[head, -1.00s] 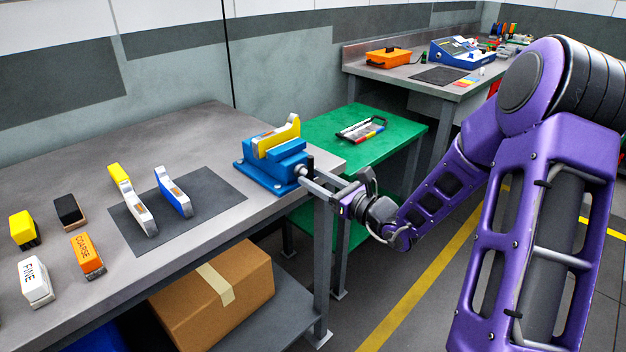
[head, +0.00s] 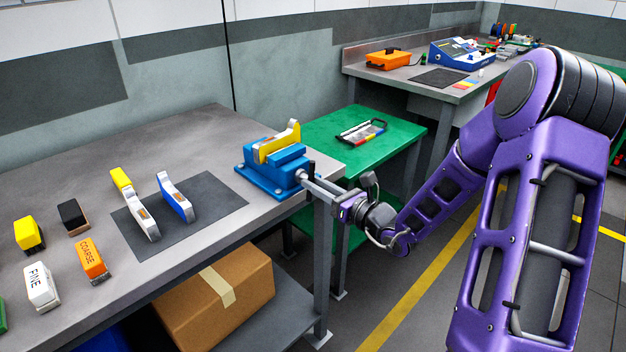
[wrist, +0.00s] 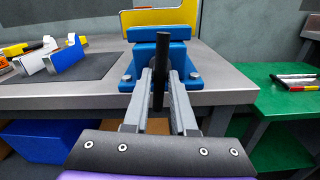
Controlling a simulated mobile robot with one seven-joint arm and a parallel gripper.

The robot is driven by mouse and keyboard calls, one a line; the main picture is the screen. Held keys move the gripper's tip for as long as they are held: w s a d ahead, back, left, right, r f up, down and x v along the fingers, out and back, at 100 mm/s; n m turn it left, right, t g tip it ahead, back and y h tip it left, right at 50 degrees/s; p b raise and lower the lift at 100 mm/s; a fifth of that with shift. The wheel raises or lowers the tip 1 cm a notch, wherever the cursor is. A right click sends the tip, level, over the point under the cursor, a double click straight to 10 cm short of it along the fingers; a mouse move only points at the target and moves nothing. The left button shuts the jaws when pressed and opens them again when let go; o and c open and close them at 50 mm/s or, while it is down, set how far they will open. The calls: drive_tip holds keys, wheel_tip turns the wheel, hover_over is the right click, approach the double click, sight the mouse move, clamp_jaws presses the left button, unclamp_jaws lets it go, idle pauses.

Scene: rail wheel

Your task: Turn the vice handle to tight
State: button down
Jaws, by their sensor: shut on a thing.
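The blue vice (head: 275,168) is fixed at the right end of the grey workbench, with a yellow and silver piece (head: 281,140) standing in its jaws. It also shows in the wrist view (wrist: 172,53). The vice handle (wrist: 160,72) is a dark bar, standing close to upright in the wrist view, in front of the vice. My gripper (wrist: 163,85) reaches in from the front, its two grey fingers on either side of the handle and shut on it. In the head view my gripper (head: 318,186) points left at the vice's front, where the handle is small and partly hidden.
A dark mat (head: 225,196) on the bench holds two clamp-like pieces (head: 172,196). Several coloured blocks lie at the left, including an orange one (head: 92,259). A cardboard box (head: 225,290) sits on the lower shelf. A green table (head: 385,136) stands behind, right of the vice.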

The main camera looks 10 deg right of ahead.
drive_tip(key=m+p, duration=0.3)
idle(0.4)
drive_tip(key=shift+p, duration=0.35)
drive_tip(key=m+p, duration=0.4)
drive_tip(key=shift+m+p, duration=0.3)
idle(0.5)
